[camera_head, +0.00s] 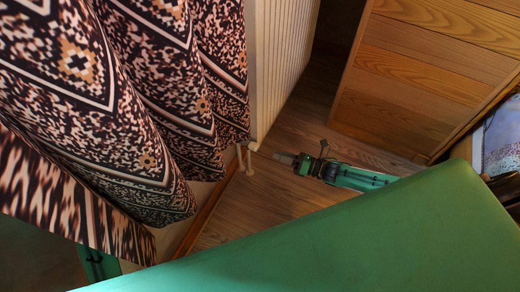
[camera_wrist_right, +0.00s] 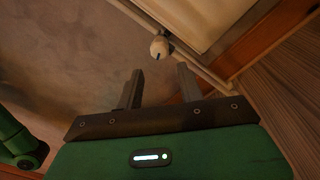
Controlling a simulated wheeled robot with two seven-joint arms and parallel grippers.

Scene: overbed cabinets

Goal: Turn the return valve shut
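The return valve shows in the right wrist view as a small pale rounded knob (camera_wrist_right: 160,47) with a dark mark, beside a thin pipe under the radiator. In the head view the pale valve and pipe fittings (camera_head: 252,147) are at the radiator's lower corner, near the floor. My right gripper (camera_head: 281,158) reaches in low from the right, just right of the fittings. In the wrist view its two fingers (camera_wrist_right: 161,76) are apart with nothing between them; the knob lies just beyond the fingertips. My left gripper cannot be made out.
The white ribbed radiator (camera_head: 283,60) stands against the wall. Patterned curtains (camera_head: 150,100) hang at the left, close to the valve. A wooden cabinet (camera_head: 425,75) stands at the right. Wood floor (camera_head: 300,120) lies open between radiator and cabinet.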

